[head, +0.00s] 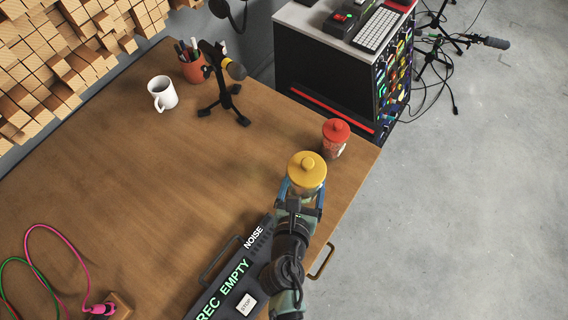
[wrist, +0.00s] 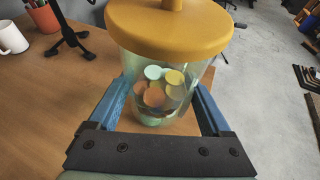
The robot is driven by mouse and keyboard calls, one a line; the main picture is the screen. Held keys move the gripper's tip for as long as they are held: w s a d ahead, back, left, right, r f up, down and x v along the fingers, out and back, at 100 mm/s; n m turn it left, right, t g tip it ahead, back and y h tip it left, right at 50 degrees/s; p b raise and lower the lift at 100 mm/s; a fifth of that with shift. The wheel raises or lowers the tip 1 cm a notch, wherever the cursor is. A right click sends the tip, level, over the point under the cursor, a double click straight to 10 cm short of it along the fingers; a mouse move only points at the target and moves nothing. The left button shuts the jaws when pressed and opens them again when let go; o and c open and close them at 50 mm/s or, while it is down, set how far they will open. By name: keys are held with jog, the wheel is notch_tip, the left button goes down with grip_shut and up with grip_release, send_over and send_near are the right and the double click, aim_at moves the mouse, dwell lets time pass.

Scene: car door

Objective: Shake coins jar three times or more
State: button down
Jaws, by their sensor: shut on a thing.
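The coins jar is a clear jar with a yellow lid (head: 307,168) near the table's right edge in the head view. In the wrist view the same jar (wrist: 158,75) shows several round coloured coins inside, and it stands close to upright. My gripper (head: 303,190) is shut around the jar's body, with one blue finger on each side in the wrist view (wrist: 165,100). The jar's base is partly hidden, and I cannot tell whether it touches the table.
A microphone on a stand (head: 228,90), a white mug (head: 162,93) and a pen cup (head: 193,68) are farther back. A recorder panel (head: 228,285) lies in front. The table's middle (head: 130,180) is clear.

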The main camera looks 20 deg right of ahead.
jog(key=s+d+r+p, duration=0.3)
jog(key=s+d+p, duration=0.1)
jog(key=s+d, duration=0.2)
jog(key=s+d+r+p, duration=0.2)
jog(key=s+d+p, duration=0.2)
jog(key=s+d, duration=0.3)
jog(key=shift+d+r, duration=0.2)
jog(key=shift+r, duration=0.2)
jog(key=w+a, duration=0.3)
jog(key=shift+w+a, duration=0.25)
jog(key=shift+a, duration=0.15)
jog(key=s+d, duration=0.6)
jog(key=d, duration=0.1)
jog(key=shift+s+d, duration=0.25)
jog(key=shift+s, duration=0.1)
jog(key=shift+w+a, duration=0.1)
